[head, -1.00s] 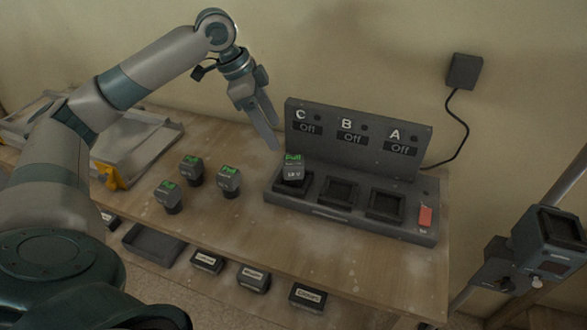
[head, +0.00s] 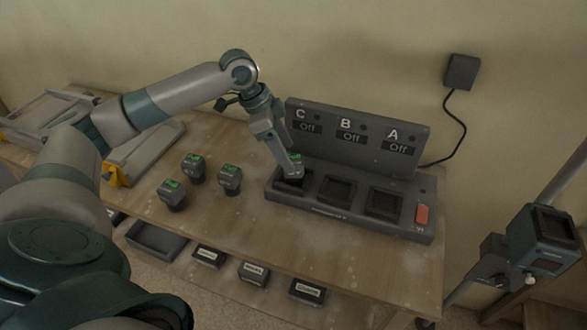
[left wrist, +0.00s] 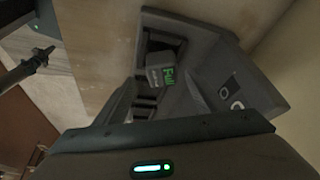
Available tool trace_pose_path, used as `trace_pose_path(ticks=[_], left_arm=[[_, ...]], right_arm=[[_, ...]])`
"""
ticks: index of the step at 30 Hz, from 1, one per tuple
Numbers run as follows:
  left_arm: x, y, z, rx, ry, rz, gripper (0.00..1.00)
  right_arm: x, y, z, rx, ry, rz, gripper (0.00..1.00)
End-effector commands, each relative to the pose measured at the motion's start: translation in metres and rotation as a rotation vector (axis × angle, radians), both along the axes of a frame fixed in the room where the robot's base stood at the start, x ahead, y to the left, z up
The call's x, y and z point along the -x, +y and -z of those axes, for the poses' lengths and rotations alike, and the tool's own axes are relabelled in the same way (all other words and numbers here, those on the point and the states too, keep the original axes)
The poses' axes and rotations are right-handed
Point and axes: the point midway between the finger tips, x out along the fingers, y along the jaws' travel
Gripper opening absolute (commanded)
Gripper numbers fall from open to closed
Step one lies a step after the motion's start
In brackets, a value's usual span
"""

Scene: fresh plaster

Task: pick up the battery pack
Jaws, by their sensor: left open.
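A dark battery pack with a green "Full" label (head: 296,157) stands in the left bay of the charger (head: 330,213), under the letter C. It also shows in the left wrist view (left wrist: 167,75). My left gripper (head: 291,172) is open, with its fingers down at this pack and partly covering it in the head view. I cannot tell whether the fingers touch it. The bays under B and A are empty, and all three displays read "Off". Three more packs with green labels, a rear one (head: 193,168), a right one (head: 229,179) and a front one (head: 172,194), stand on the workbench (head: 235,225).
The charger's upright panel (head: 405,135) rises right behind the bays. A red switch (head: 421,214) is at its right end. A grey tray (head: 155,243) and several dark labelled blocks (head: 254,271) lie below the bench. A dark device on a pole (head: 545,235) stands at right.

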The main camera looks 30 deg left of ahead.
Motion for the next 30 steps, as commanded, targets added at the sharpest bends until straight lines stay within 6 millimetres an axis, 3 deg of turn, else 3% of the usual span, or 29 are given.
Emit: trace_pose_path(ticks=[7,14,29,30], left_arm=[[-0.010,-0.008,0.019,0.002,0.004,0.001,0.64],[-0.015,-0.014,0.042,0.000,0.002,0.001,0.64],[-0.016,-0.014,0.044,0.000,0.000,0.000,0.64],[-0.016,-0.014,0.044,0.000,0.000,0.000,0.55]], right_arm=[[0.000,0.000,-0.021,0.000,0.000,0.000,0.00],[0.000,0.000,-0.027,0.000,0.000,0.000,0.00],[0.000,0.002,-0.026,-0.001,-0.001,0.001,0.00],[0.000,0.002,-0.026,-0.002,-0.001,0.001,0.00]])
